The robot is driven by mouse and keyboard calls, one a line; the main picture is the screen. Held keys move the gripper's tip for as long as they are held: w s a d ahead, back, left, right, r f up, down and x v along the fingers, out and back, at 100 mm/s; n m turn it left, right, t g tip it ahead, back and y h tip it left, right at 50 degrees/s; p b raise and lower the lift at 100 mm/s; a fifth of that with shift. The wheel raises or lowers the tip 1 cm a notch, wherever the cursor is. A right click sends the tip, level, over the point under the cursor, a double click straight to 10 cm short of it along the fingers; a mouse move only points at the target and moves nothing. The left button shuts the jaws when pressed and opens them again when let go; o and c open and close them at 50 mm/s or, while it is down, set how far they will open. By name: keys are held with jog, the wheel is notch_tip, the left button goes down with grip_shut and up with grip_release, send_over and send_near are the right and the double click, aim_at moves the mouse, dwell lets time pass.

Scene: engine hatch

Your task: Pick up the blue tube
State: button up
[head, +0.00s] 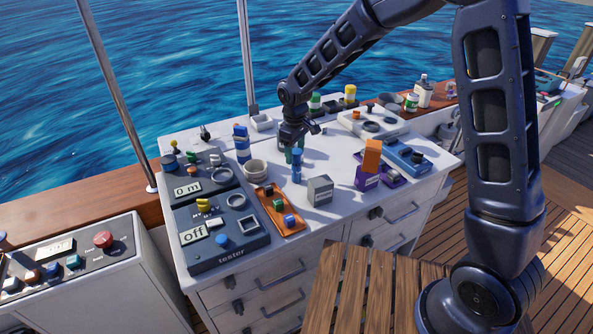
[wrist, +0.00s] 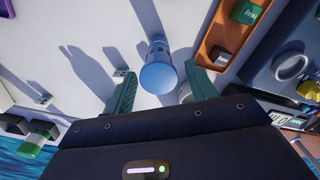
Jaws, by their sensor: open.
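The blue tube (head: 297,166) stands upright on the white counter top, left of a grey cube. In the wrist view the blue tube (wrist: 158,72) shows its round light-blue end towards the camera, with a darker band further down. My gripper (head: 293,152) points down at the tube, close to it. In the wrist view my gripper (wrist: 160,72) is open, its two green fingers on either side of the tube's near end. Gaps show between the tube and both fingers, with nothing gripped.
An orange tray (head: 270,216) with small blocks and a beige ring (head: 255,170) lie left of the tube. The grey cube (head: 320,190) and a purple holder (head: 366,181) with an orange block are to the right. A dark tester panel (head: 230,254) fills the left.

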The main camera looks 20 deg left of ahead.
aim_at(296, 163)
jog(key=shift+d+f, duration=0.2)
jog(key=shift+f, duration=2.35)
jog(key=c, duration=1.1)
jog(key=shift+r, duration=0.1)
